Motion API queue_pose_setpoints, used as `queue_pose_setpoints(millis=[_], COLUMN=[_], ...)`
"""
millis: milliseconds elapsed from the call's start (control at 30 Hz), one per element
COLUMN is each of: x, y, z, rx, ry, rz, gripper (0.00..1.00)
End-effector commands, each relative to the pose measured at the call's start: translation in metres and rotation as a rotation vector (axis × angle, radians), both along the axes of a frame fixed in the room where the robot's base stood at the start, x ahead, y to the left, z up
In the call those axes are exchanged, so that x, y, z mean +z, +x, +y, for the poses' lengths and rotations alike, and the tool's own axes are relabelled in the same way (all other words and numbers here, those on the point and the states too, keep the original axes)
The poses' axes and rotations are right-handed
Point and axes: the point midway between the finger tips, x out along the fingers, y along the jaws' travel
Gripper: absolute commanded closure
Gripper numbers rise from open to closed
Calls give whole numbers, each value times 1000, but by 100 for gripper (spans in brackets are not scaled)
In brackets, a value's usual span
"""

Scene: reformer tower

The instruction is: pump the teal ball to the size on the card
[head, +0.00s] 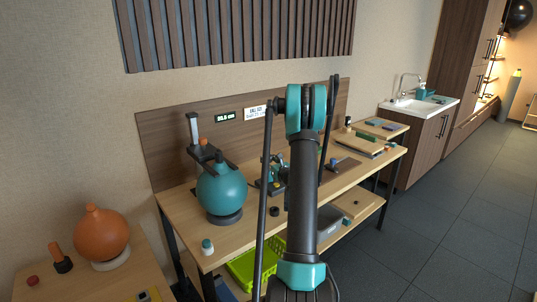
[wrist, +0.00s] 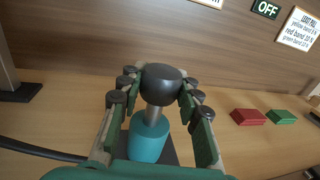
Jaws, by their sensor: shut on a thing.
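The teal ball (head: 222,193) sits on a dark ring base on the workbench in the head view, with a dark upright gauge (head: 195,130) reaching over its top. A small display (head: 226,115) on the back panel gives a size in cm, seemingly 35.5. Beside it is the white card (head: 255,112), its print too small to read surely. In the wrist view, my gripper (wrist: 160,82) is shut on the black knob (wrist: 162,90) of the pump, a teal cylinder (wrist: 149,137) with a grey rod. The rod shows between knob and cylinder. My arm hides part of the bench in the head view.
An orange ball (head: 101,233) stands on a side table at left. The wrist view shows an OFF display (wrist: 266,9), a pull-force card (wrist: 299,29), a red block (wrist: 248,117) and a green block (wrist: 281,117). A black hose (wrist: 40,151) runs along the bench.

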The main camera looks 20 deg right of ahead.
Motion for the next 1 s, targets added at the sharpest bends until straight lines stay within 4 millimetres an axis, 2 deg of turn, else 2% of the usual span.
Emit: queue_pose_setpoints(millis=[600, 1000], x=[-28, -29], y=[0, -1], z=[0, 0], rx=[-1, -1], ry=[0, 0], rz=[0, 0], gripper=[100, 100])
